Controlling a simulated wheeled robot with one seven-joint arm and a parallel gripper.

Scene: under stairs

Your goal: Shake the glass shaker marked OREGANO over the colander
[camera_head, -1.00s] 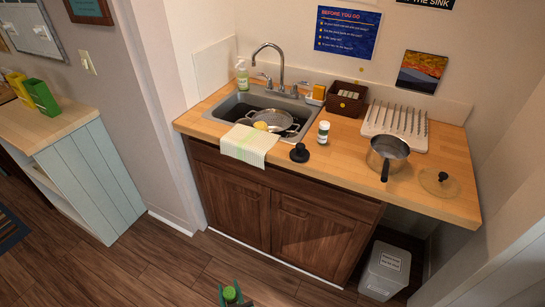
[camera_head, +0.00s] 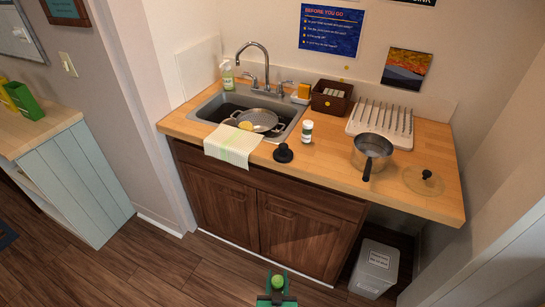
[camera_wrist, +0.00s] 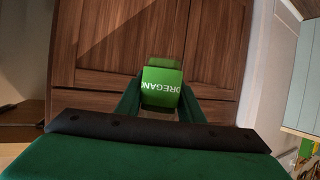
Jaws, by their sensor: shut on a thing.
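My gripper (camera_head: 277,298) is at the bottom of the head view, in front of the cabinet and low, apart from the counter. It is shut on the green shaker (camera_head: 278,282). In the wrist view the shaker (camera_wrist: 161,84) sits between the fingers, with OREGANO in white letters, upside down in the picture. The grey colander (camera_head: 265,120) rests in the sink (camera_head: 208,112), with a yellow item at its near left edge. The colander is up and left of my gripper in the head view, well apart from it.
A striped towel (camera_head: 232,145) hangs over the counter's front edge. A white jar (camera_head: 307,132), a black knobbed object (camera_head: 283,153), a pot (camera_head: 372,152) and a glass lid (camera_head: 423,181) stand on the counter. A grey bin (camera_head: 374,269) is below right.

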